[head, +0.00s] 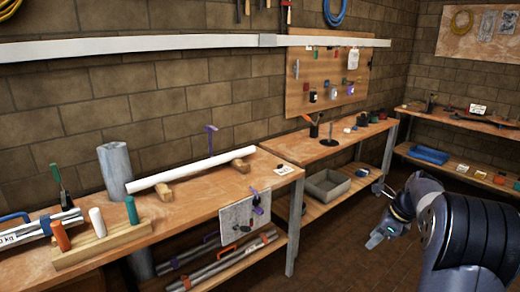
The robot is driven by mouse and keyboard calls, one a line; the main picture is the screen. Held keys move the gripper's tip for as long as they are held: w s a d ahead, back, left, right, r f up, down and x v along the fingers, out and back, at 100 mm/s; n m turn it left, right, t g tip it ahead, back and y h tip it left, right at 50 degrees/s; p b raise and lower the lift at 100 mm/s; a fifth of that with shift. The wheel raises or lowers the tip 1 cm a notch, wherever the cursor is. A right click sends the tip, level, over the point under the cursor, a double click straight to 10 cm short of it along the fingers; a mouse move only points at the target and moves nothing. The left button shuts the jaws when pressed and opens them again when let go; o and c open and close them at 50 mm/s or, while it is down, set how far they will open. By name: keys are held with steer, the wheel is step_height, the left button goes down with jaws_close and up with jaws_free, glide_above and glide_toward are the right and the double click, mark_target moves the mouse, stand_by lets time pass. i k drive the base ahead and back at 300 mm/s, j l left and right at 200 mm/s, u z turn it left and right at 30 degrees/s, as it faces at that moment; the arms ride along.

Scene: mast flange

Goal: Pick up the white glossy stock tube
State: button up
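The white glossy stock tube (190,171) lies on the near workbench, resting across two wooden support blocks, one (164,191) near its left end and one (241,165) near its right end. It slants up to the right in the picture, with its left end open to view. My gripper (373,241) is low at the right, over the brown floor and well apart from the tube. Its fingers are too small to tell whether they are open or shut.
A grey cylinder (115,168) stands behind the tube's left end. A purple clamp (211,139) rises behind the tube. A wooden rack (103,243) with orange, white and green handles stands in front at left. The bench top before the tube is mostly clear.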

mark_target(138, 186)
steer(key=i+j+z, duration=0.1)
steer(key=i+z, duration=0.35)
steer(key=i, duration=1.2)
steer(key=i+u, duration=0.35)
steer(key=i+l+u, duration=0.1)
steer(key=u, duration=0.2)
steer(key=i+l+u, duration=0.15)
steer(key=u, duration=0.2)
steer(key=i+u, duration=0.25)
steer(key=u, duration=0.25)
steer(key=i+l+u, duration=0.1)
steer(key=i+u, duration=0.15)
steer(key=u, duration=0.2)
steer(key=i+l+u, duration=0.15)
steer(key=u, duration=0.35)
steer(key=i+l+u, duration=0.25)
steer(key=u, duration=0.25)
